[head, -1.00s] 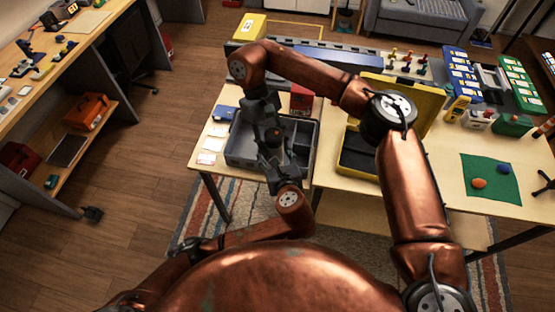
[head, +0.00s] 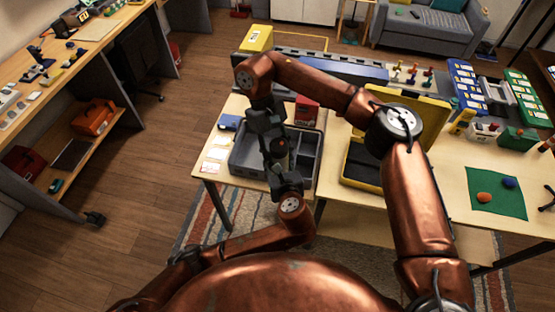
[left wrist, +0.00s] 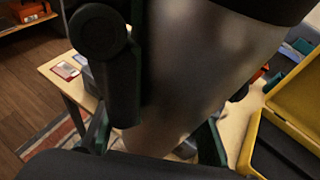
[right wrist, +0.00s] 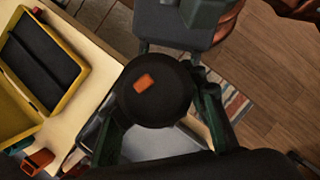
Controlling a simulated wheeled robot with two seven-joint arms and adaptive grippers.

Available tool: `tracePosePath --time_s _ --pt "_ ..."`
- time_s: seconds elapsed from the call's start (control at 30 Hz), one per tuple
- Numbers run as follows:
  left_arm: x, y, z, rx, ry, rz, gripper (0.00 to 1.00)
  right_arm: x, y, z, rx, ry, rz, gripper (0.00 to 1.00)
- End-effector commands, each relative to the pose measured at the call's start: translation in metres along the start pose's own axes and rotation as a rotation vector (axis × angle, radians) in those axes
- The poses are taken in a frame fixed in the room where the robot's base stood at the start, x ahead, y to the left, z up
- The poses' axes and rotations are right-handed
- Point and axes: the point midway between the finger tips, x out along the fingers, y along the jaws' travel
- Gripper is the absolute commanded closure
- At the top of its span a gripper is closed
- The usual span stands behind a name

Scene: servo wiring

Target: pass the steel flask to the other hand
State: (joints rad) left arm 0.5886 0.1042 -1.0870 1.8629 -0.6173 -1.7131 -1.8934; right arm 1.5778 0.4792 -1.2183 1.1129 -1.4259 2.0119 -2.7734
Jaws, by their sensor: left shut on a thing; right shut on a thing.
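The steel flask (left wrist: 205,70) fills much of the left wrist view, a silvery body with a dark end at the top. In the right wrist view its round black cap (right wrist: 165,105) with an orange mark faces the camera. My left gripper (left wrist: 155,138) is shut on the flask, one finger on each side of the body. My right gripper (right wrist: 160,128) is shut on the flask too, with fingers on both sides near the cap. In the head view the two grippers meet above the grey tray, and they largely hide the flask.
Below the grippers is a grey divided tray (head: 240,166) on the table. An open yellow case (head: 412,115) stands to its right, a red box (head: 306,110) behind it. A green mat (head: 497,205) with small balls lies further right. Cards lie left of the tray.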

Motion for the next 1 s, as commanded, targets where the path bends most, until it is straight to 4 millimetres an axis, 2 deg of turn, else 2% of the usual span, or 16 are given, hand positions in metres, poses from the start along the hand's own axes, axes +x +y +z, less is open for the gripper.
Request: tracePosePath --time_s 0.3,0.83,0.87,1.0 --pt "-0.0018 -0.0041 0.0007 -0.001 -0.001 -0.011 1.00 -0.0017 -0.0046 -0.0010 -0.010 0.006 -0.007 0.99" --pt "-0.0032 -0.0061 0.0012 -0.001 -0.002 -0.017 1.00 -0.0020 -0.0052 -0.0018 -0.011 0.009 -0.008 0.99" --pt "-0.0036 -0.0064 0.0022 -0.002 -0.004 -0.018 1.00 -0.0020 -0.0053 -0.0018 -0.011 0.010 -0.008 0.59" --pt "-0.0030 -0.0054 0.0020 -0.002 -0.004 -0.015 1.00 -0.0017 -0.0047 -0.0016 -0.010 0.008 -0.007 0.50"
